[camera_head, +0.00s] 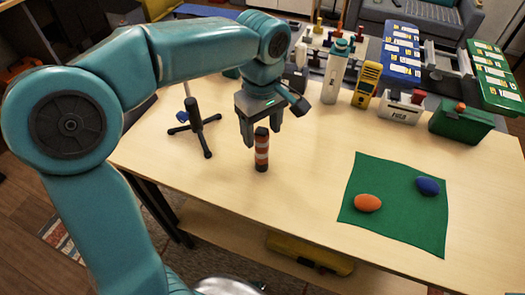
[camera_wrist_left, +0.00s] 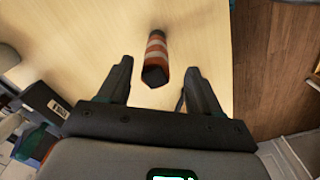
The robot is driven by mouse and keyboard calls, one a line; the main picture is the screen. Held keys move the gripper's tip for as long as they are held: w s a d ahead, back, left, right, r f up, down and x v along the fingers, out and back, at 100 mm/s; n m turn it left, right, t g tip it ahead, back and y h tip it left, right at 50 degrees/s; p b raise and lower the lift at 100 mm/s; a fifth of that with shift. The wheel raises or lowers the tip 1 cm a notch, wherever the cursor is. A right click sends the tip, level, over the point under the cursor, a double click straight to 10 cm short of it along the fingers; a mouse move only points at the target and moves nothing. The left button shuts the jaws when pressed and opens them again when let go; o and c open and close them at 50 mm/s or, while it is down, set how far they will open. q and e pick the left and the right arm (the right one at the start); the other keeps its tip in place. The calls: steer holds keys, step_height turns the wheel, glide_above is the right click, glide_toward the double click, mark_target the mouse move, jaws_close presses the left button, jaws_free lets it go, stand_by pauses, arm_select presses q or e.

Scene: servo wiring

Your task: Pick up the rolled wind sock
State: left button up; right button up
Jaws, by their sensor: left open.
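The rolled wind sock (camera_head: 261,152) is an orange and white striped roll with dark ends. It stands upright on the wooden table in the head view. My left gripper (camera_head: 262,138) is open above and around the level of its top, with the fingers pointing down. In the left wrist view the wind sock (camera_wrist_left: 156,58) shows beyond and between the two open fingertips (camera_wrist_left: 158,72). I cannot tell from these views whether a finger touches it. My right gripper is not in view.
A small black tripod stand (camera_head: 201,128) stands left of the wind sock. A green mat (camera_head: 392,222) with an orange egg-shaped piece (camera_head: 368,203) and a blue one (camera_head: 428,186) lies to the right. A white bottle (camera_head: 335,72), a yellow meter (camera_head: 367,84) and a green box (camera_head: 460,122) line the back.

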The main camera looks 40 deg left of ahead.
mark_target(262, 144)
arm_select(q)
steer(key=shift+s+d+f, duration=0.1)
steer(key=shift+s+f, duration=0.05)
steer(key=shift+f, duration=0.45)
steer(key=f, duration=0.4)
steer(key=shift+w+a, duration=0.3)
steer(key=shift+w, duration=0.1)
steer(key=shift+d+f, duration=0.1)
steer(key=shift+f, duration=0.3)
steer(key=shift+s, duration=0.1)
steer(key=shift+c, duration=0.3)
steer(key=c, duration=1)
steer(key=shift+c, duration=0.3)
steer(key=shift+r, duration=0.1)
